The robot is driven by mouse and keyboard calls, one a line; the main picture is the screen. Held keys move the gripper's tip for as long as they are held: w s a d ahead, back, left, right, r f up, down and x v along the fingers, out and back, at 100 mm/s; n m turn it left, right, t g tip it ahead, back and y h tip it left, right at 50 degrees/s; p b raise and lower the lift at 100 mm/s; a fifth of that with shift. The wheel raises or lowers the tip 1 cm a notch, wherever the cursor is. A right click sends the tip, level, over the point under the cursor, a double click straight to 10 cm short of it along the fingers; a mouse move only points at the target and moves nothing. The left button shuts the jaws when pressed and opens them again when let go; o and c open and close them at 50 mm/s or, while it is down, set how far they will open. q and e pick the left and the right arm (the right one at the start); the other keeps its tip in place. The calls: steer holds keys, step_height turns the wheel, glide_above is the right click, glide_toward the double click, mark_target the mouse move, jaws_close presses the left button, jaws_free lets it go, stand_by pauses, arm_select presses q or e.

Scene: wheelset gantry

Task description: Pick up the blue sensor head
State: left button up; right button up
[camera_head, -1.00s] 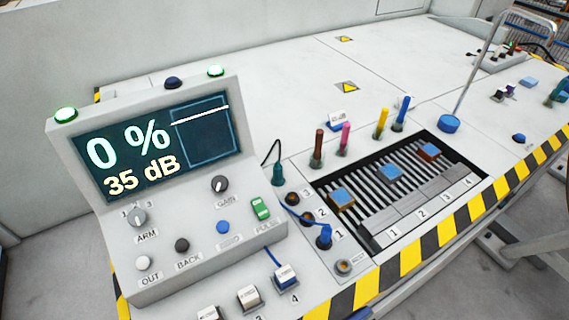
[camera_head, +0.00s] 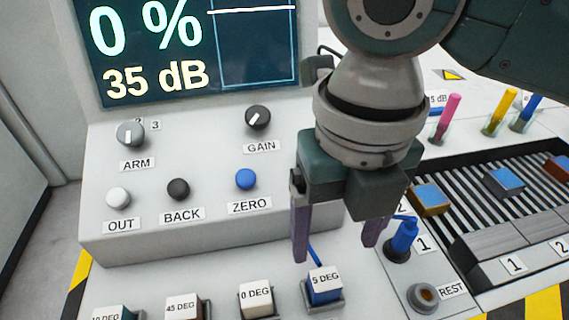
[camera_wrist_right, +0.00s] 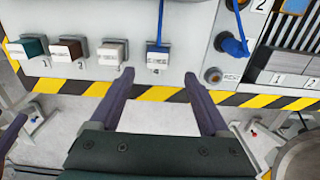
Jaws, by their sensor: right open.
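The blue sensor head (camera_head: 325,284) is a small block with a white top marked 5 DEG. It sits in the rightmost holder of a row at the console's front, with a blue cable behind it. It also shows in the right wrist view (camera_wrist_right: 157,61). My right gripper (camera_head: 336,248) is open and empty, fingers pointing down, above and behind the block in the head view. In the right wrist view its fingertips (camera_wrist_right: 159,75) lie to either side of the block, apart from it. A dark purple piece at that view's left edge may be my left gripper; its jaws cannot be made out.
White (camera_head: 256,297), brown (camera_head: 183,306) and green (camera_head: 115,313) heads sit in holders to the left. A blue plug (camera_head: 403,238) stands in socket 1 to the right, above the REST socket (camera_head: 424,297). The console (camera_head: 210,240) rises behind.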

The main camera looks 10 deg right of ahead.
mark_target(326, 278)
step_height(326, 278, down, 4)
steer(key=shift+s+a+r+b, duration=0.1)
steer(key=shift+b, duration=0.2)
step_height(326, 278, down, 6)
steer(key=shift+s+a+r+b, duration=0.15)
steer(key=shift+r+b, duration=0.1)
steer(key=shift+b, duration=0.45)
jaws_close()
